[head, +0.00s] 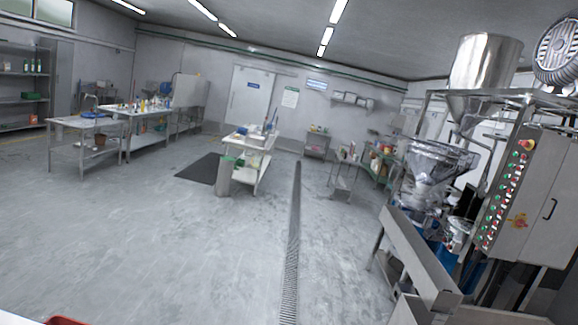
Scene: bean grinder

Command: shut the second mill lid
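I cannot make out a mill or a mill lid in the head view. A sliver of a red object (66,321) shows at the bottom left edge, cut off by the frame. I cannot tell what it is. A pale strip (18,318), perhaps the edge of a surface, lies beside it. My gripper is not in view.
A large steel machine with a hopper (440,165) and a control cabinet (525,195) fills the right side. A white workbench (258,140) stands mid-room, with a dark mat (203,168) beside it. More tables stand at the left. The grey floor (170,245) is mostly clear.

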